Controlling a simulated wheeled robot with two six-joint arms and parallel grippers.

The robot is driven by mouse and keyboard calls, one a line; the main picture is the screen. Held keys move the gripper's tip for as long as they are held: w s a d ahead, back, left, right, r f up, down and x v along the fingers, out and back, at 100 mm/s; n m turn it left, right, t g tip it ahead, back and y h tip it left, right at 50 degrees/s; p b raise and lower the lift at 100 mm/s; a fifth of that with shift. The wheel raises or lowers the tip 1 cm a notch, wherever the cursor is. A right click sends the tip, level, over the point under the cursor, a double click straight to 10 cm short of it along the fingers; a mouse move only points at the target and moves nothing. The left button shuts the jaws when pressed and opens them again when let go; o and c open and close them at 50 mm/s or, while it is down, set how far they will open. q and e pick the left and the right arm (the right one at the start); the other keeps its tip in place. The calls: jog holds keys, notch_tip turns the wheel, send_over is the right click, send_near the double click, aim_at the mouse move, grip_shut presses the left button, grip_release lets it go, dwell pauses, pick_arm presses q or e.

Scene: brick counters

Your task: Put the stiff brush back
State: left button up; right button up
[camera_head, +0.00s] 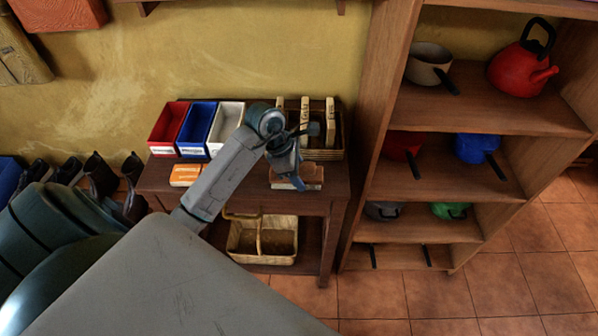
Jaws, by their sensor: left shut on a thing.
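My left gripper (288,168) reaches over the wooden side table, near its front right. It is shut, seemingly on a brush (312,174) with a pale strip and a reddish-brown part, partly hidden behind the fingers. I cannot tell whether this brush touches the tabletop. Behind it, a basket (323,155) holds several upright pale wooden pieces that look like brushes. An orange and pale block (186,175), perhaps another brush, lies at the table's left. My right gripper is out of view.
Red (168,124), blue (197,126) and white (226,124) bins stand at the table's back left. A divided wicker basket (262,243) sits on the lower shelf. A tall shelf (372,150) with pots and a red kettle (519,68) stands close on the right. Boots line the wall at left.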

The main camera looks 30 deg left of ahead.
pick_arm(q)
jog(key=o, duration=1)
jog(key=shift+r+p, duration=0.15)
jog(key=shift+p, duration=0.2)
jog(key=shift+a+r, duration=0.15)
jog(key=shift+r, duration=0.1)
jog(key=b+v, duration=0.2)
jog(key=v, duration=0.8)
jog(key=shift+s+a+r+b, duration=0.1)
jog(key=shift+r+b, duration=0.1)
jog(key=shift+b, duration=0.2)
jog(key=shift+s+a+r, duration=0.1)
jog(key=shift+s+r, duration=0.05)
jog(key=shift+r, duration=0.3)
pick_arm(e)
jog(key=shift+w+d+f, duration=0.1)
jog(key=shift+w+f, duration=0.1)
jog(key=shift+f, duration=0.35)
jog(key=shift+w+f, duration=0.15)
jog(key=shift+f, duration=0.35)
